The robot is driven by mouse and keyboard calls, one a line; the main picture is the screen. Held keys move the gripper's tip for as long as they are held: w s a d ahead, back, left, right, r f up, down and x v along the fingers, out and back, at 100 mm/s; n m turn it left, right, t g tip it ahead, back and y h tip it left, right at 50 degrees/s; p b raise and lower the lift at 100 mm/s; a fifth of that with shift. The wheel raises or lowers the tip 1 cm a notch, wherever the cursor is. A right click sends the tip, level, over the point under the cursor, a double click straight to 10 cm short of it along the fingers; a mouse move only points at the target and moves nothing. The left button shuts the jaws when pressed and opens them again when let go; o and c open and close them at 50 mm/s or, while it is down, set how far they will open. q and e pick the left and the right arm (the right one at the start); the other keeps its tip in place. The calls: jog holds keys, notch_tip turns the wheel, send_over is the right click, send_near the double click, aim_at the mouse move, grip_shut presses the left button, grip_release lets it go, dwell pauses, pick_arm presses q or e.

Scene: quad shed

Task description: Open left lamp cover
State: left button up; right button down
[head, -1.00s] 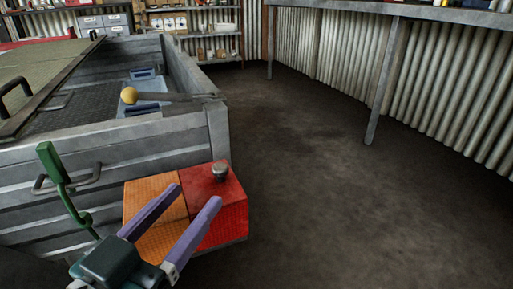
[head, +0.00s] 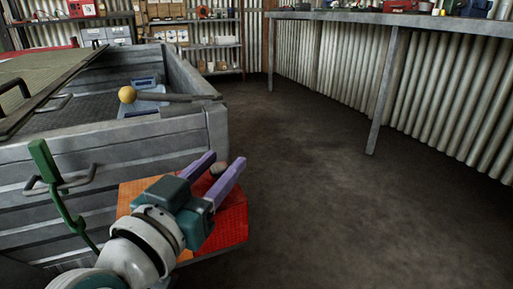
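The lamp cover, a box with an orange half (head: 133,192) and a red half (head: 232,222), sits low at the near corner of the grey trailer. A small metal knob (head: 218,167) stands on the red half. My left gripper (head: 227,159) is open, its two purple fingers over the red half. The knob shows between the fingers; I cannot tell whether they touch it. My gripper and wrist hide much of the cover's middle. My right gripper is not in view.
A workbench (head: 440,22) runs along the right wall. The dark floor (head: 320,190) between is clear.

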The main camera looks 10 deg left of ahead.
pick_arm(q)
grip_shut()
dwell(1.1)
